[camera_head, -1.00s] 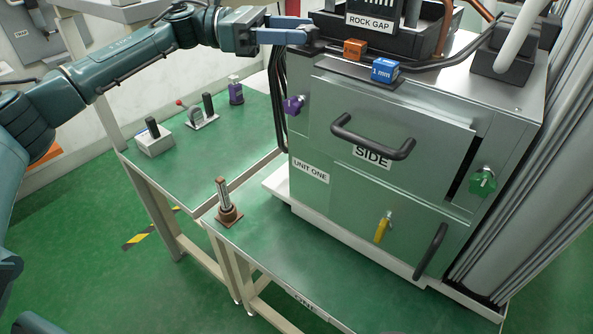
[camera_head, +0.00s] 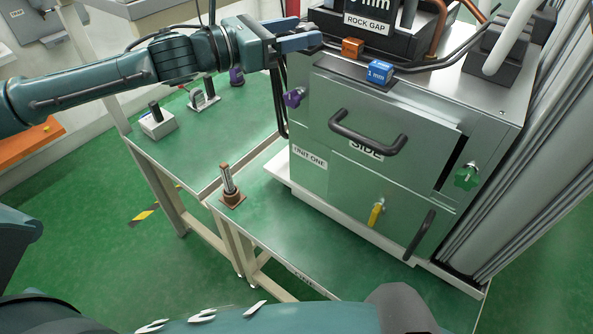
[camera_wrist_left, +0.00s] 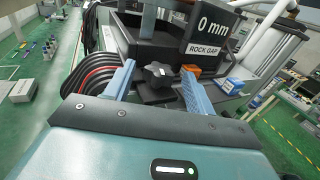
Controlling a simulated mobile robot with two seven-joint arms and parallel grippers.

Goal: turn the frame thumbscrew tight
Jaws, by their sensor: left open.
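A black star-shaped knob (camera_wrist_left: 158,75), which looks like the frame thumbscrew, stands on top of the machine in the left wrist view. My left gripper (camera_head: 302,33) is at the machine's upper left corner in the head view. In the wrist view its two blue fingers (camera_wrist_left: 158,67) are open, one on each side of the knob. I see gaps beside the knob, but contact cannot be told for certain. In the head view the knob is not clear behind the fingers. My right gripper is not in view.
Behind the knob is a black frame with a "ROCK GAP" sign (camera_head: 369,24); its display reads 0 mm in the wrist view (camera_wrist_left: 213,24). Orange (camera_head: 352,47) and blue (camera_head: 380,71) blocks sit close by. Black cables (camera_wrist_left: 92,77) hang left. A purple knob (camera_head: 294,97) is below.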

